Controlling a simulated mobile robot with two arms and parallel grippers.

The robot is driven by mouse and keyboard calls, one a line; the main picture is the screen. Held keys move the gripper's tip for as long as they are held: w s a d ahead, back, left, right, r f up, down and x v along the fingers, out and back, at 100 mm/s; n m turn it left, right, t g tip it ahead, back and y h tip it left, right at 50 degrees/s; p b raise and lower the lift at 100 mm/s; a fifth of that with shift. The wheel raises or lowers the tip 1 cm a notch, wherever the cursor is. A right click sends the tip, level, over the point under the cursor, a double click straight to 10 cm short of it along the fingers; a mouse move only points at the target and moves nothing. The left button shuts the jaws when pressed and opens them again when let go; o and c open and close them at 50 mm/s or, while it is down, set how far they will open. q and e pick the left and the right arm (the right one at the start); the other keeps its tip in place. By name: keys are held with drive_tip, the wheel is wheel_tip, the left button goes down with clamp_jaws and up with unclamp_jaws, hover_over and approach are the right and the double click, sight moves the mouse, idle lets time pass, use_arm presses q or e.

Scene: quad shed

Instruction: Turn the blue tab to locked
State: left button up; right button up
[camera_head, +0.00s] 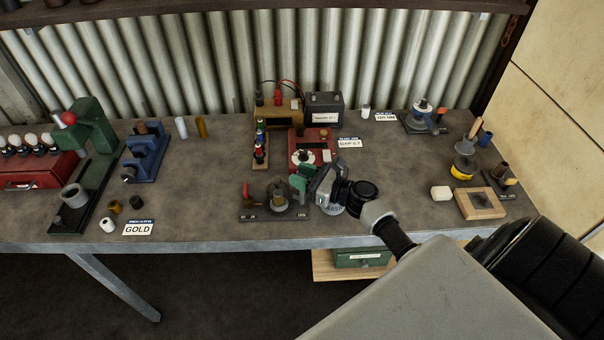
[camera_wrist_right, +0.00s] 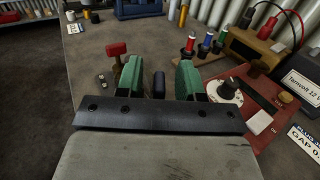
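A dark fixture (camera_head: 262,211) with a round brass-coloured knob (camera_head: 278,196) stands near the bench's front edge. A red tab (camera_head: 246,190) rises at its left end and also shows in the right wrist view (camera_wrist_right: 117,49). A dark blue tab (camera_wrist_right: 158,84) stands upright between the green fingers of my right gripper (camera_wrist_right: 159,78) in the wrist view, with visible gaps on both sides. My right gripper (camera_head: 302,181) is open, at the fixture's right end in the head view. There its fingers hide the blue tab. My left gripper is out of view.
A red box (camera_head: 312,145) with a white dial stands just behind my right gripper. A similar dark fixture (camera_head: 425,122) stands at the back right. Bare bench lies left of the fixture.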

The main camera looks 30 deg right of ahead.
clamp_jaws()
